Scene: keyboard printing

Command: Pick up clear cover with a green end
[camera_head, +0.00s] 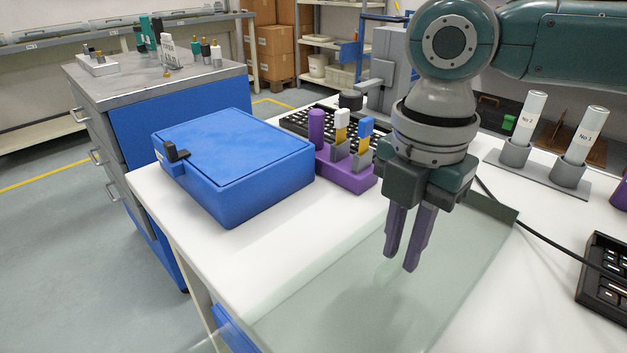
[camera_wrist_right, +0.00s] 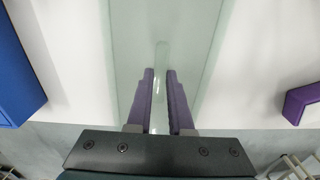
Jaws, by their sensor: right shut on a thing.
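The clear cover (camera_head: 330,303) is a large see-through sheet with a pale green tint, and a darker grey-green strip shows at its far end (camera_head: 497,205). In the right wrist view the cover (camera_wrist_right: 195,35) runs away between the fingers, with a narrow clear ridge (camera_wrist_right: 161,57) along its middle. My right gripper (camera_head: 399,268) points down over the cover with its purple fingers close together. In the right wrist view the fingers (camera_wrist_right: 161,72) are shut on the clear ridge. The exact contact is hard to see through the clear material. My left gripper is not in view.
A blue box (camera_head: 235,160) stands left on the white table (camera_head: 175,205). Behind are a purple holder (camera_head: 345,178) with coloured pieces and a black keyboard (camera_head: 295,122). Two labelled tubes (camera_head: 528,118) stand in a grey rack at right. A black cable and another keyboard (camera_head: 605,285) lie right.

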